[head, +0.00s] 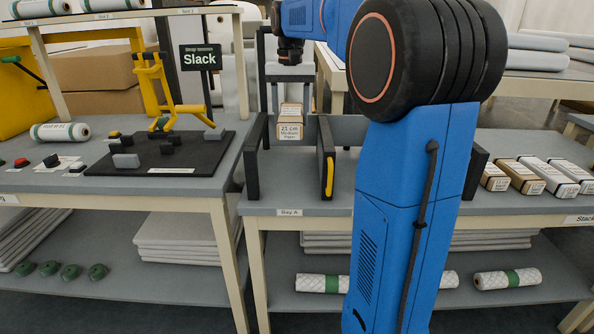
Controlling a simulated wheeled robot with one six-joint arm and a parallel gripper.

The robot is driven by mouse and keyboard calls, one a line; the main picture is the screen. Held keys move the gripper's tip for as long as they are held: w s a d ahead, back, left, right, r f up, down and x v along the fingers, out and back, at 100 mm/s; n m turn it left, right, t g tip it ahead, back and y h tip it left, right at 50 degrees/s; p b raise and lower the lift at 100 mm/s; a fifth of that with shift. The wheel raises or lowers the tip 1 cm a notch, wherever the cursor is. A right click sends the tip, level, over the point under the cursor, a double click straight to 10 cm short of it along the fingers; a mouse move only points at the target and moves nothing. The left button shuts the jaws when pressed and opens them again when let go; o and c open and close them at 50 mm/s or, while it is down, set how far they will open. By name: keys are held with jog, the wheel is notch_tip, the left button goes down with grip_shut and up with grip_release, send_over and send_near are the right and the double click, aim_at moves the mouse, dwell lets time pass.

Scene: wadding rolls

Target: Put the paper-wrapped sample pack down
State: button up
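The paper-wrapped sample pack (290,131) is a small brown and white block with a label that reads 21 cm, Medium, Paper. It hangs upright between the fingers of my gripper (291,106), which looks shut on it. The pack is over or in the bay marked Bay A, between two black upright panels. I cannot tell whether its underside touches the grey table (290,190). My blue arm crosses the middle of the view and hides part of the table to the right of the bay.
A black panel with a yellow edge (328,174) stands right of the pack, another black panel (252,160) left. Several wrapped packs (521,177) lie at right. Rolls (507,280) lie on the lower shelf.

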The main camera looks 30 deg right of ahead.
aim_at(292, 172)
notch_tip(292, 172, down, 15)
jog(key=shift+f, duration=0.1)
dwell(0.7)
jog(key=o, duration=1.1)
jog(key=shift+f, duration=0.1)
jog(key=shift+c, duration=0.2)
